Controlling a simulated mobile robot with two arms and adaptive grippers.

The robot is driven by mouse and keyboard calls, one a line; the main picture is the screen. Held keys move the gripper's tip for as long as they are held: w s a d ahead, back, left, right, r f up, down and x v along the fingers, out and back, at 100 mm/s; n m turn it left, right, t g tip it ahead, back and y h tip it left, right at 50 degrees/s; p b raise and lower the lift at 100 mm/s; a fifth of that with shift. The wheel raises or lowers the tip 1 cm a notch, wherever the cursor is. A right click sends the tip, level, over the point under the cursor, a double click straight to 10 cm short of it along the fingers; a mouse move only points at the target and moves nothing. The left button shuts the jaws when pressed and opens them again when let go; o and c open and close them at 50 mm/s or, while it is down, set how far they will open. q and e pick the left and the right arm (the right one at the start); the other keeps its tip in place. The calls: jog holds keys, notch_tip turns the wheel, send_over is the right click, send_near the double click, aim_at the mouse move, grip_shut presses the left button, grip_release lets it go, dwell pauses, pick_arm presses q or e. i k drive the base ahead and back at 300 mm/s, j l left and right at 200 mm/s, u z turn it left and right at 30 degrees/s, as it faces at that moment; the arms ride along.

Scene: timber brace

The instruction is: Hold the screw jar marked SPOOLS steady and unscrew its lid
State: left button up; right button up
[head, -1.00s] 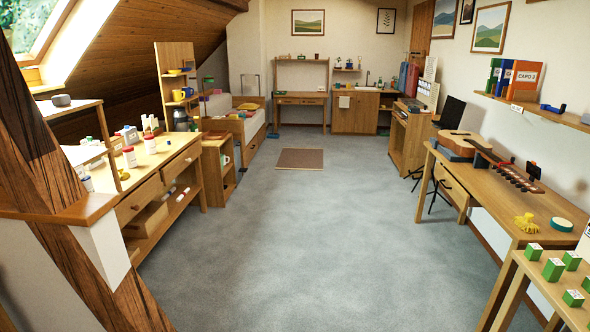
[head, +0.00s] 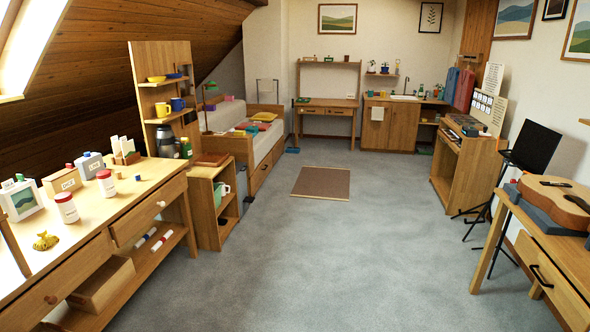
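Two white screw jars with red lids stand upright on the wooden workbench (head: 90,235) at the left of the head view. One jar (head: 67,210) is nearer to me, and the other jar (head: 105,186) stands a little behind it and to the right. Both lids are on. Their labels are too small to read, so I cannot tell which one is marked SPOOLS. Neither of my grippers is in view.
Near the jars are a small yellow object (head: 45,241), a picture-fronted box (head: 20,200) and a wooden box (head: 62,181). A low cabinet (head: 208,205) stands past the bench. A desk with a guitar (head: 555,200) is at right. The grey floor (head: 310,260) between is clear.

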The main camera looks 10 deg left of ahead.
aim_at(68, 210)
jog(key=i+u, duration=0.2)
jog(key=i, duration=0.35)
jog(key=i+l+u, duration=0.2)
jog(key=i, duration=0.35)
jog(key=i+l+u, duration=0.2)
jog(key=i, duration=0.35)
